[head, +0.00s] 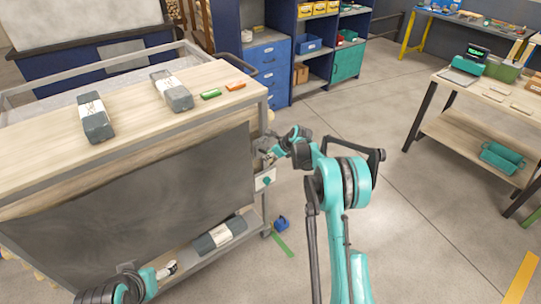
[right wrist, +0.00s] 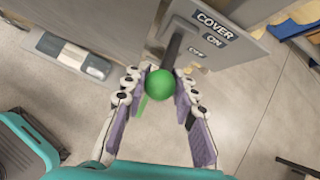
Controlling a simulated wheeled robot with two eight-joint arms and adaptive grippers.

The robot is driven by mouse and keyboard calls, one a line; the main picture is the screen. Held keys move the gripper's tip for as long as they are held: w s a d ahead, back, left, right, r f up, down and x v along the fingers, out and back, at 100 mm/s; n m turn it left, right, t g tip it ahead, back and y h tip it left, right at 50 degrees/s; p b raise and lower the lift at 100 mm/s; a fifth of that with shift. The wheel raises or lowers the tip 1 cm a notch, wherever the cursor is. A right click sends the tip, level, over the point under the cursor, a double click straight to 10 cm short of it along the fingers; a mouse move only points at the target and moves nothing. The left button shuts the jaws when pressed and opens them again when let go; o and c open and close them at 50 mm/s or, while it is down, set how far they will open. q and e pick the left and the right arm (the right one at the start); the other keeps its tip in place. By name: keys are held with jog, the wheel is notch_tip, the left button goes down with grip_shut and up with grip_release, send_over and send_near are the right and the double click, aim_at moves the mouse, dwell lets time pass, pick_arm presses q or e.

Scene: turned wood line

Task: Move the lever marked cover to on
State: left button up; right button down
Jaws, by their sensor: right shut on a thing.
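The cover lever shows in the right wrist view as a dark rod (right wrist: 173,48) with a green ball knob (right wrist: 160,84). It stands out from a grey panel (right wrist: 240,47) with labels COVER, ON and OFF. My right gripper (right wrist: 160,92) is shut on the knob, one finger on each side. I cannot tell which mark the lever points at. In the head view my right gripper (head: 268,158) is at the right end of the cart, by the small panel (head: 264,180), and hides the lever. My left gripper (head: 170,268) is low at the bottom left; its fingers are too small to judge.
The cart's wooden top (head: 135,115) bears two wrapped grey blocks (head: 95,118), (head: 172,90), a green piece (head: 211,94) and an orange piece (head: 235,86). Another wrapped block (head: 220,236) lies on its lower shelf. A blue object (head: 282,223) is on the floor. The floor to the right is open.

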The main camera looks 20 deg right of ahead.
jog(key=shift+w+r, duration=0.1)
jog(key=shift+r, duration=0.25)
jog(key=shift+w+a+r+p, duration=0.1)
jog(key=shift+w+r+p, duration=0.15)
jog(key=shift+r+p, duration=0.15)
jog(key=c, duration=1.2)
grip_release()
jog(key=v, duration=1.2)
jog(key=shift+w+a+r, duration=0.15)
jog(key=shift+w, duration=0.05)
